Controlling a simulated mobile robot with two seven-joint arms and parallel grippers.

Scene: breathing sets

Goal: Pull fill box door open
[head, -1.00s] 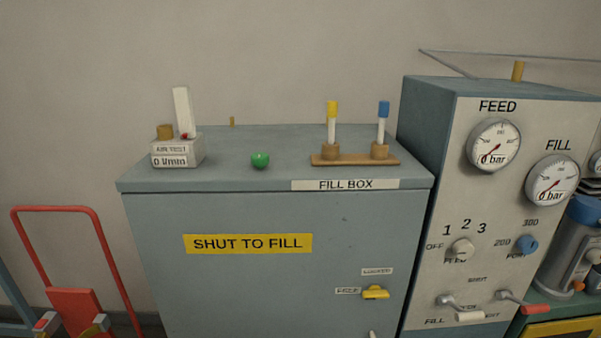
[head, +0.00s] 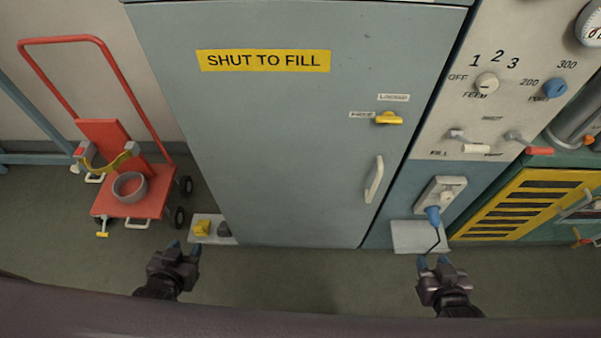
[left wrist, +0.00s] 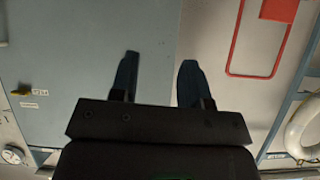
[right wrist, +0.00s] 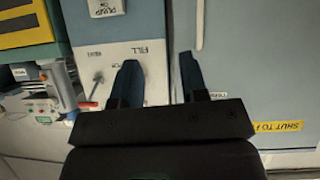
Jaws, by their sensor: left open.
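The fill box door (head: 270,140) is a grey-blue panel with a yellow "SHUT TO FILL" label (head: 263,61), and it is closed. Its pale upright handle (head: 374,180) is at the door's lower right. A yellow latch (head: 388,118) sits above the handle, lying sideways by two small labels. My left gripper (head: 184,246) is low in front of the box's left side, open and empty, apart from the door. My right gripper (head: 432,262) is low at the right, open and empty, apart from the handle. The fingers show spread in the left wrist view (left wrist: 160,80) and right wrist view (right wrist: 158,78).
A red trolley (head: 130,203) with a grey ring stands at the left. A small plate with a yellow item (head: 202,228) lies by the box's lower left corner. The control panel (head: 460,120) adjoins at right, with a pale plate (head: 415,237) below. Floor is clear between the grippers.

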